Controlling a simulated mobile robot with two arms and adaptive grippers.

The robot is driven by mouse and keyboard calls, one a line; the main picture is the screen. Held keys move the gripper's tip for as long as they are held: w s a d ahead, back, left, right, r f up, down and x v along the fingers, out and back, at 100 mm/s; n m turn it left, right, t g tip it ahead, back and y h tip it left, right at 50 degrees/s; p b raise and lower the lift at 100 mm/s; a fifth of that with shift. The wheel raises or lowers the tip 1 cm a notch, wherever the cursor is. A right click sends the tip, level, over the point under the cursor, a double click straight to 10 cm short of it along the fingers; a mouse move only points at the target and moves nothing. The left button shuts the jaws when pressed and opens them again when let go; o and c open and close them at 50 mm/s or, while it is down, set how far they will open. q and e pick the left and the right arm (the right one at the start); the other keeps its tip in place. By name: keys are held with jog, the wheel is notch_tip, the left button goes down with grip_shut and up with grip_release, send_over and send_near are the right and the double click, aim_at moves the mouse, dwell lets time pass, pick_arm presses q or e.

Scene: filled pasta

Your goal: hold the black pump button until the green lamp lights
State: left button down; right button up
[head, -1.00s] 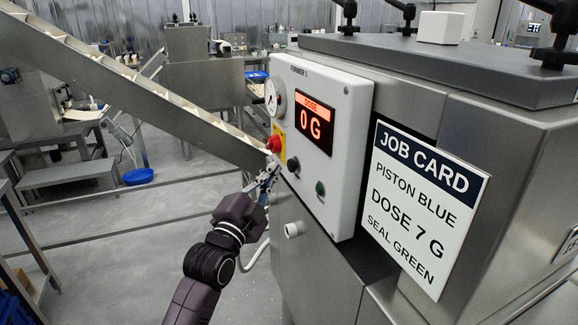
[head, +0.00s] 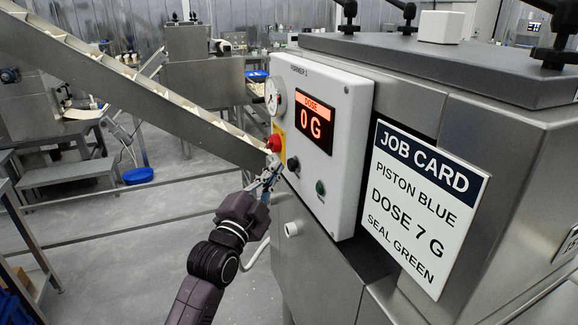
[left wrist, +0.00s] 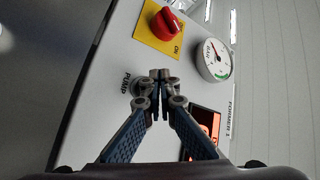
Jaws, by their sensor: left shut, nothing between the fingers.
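The black pump button (head: 293,164) is on the white control panel (head: 345,85), below and right of the red knob (head: 273,143). The green lamp (head: 320,187) is lower right of the button and looks dark green, unlit. My left gripper (head: 275,169) is shut and empty, just left of the button. In the left wrist view its fingertips (left wrist: 160,75) are close beside the button (left wrist: 141,87), which a finger partly covers near the PUMP label (left wrist: 127,82). I cannot tell whether they touch. My right gripper is not in view.
A pressure gauge (head: 273,96) is at the panel's upper left. A job card (head: 424,207) reads piston blue, dose 7 G, seal green. A sloping conveyor (head: 135,90) runs behind my left gripper.

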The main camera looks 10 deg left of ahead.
pick_arm(q)
jog(key=shift+d, duration=0.1)
dwell(0.5)
jog(key=shift+w+d, duration=0.25)
jog(key=shift+d, duration=0.05)
jog(key=shift+w+d, duration=0.25)
jog(key=shift+d, duration=0.1)
dwell(2.5)
jog(key=shift+a+p, duration=0.1)
jog(key=shift+p, duration=0.2)
dwell(3.3)
jog(key=shift+s+a, duration=0.5)
jog(key=shift+a, duration=0.1)
jog(key=shift+a, duration=0.1)
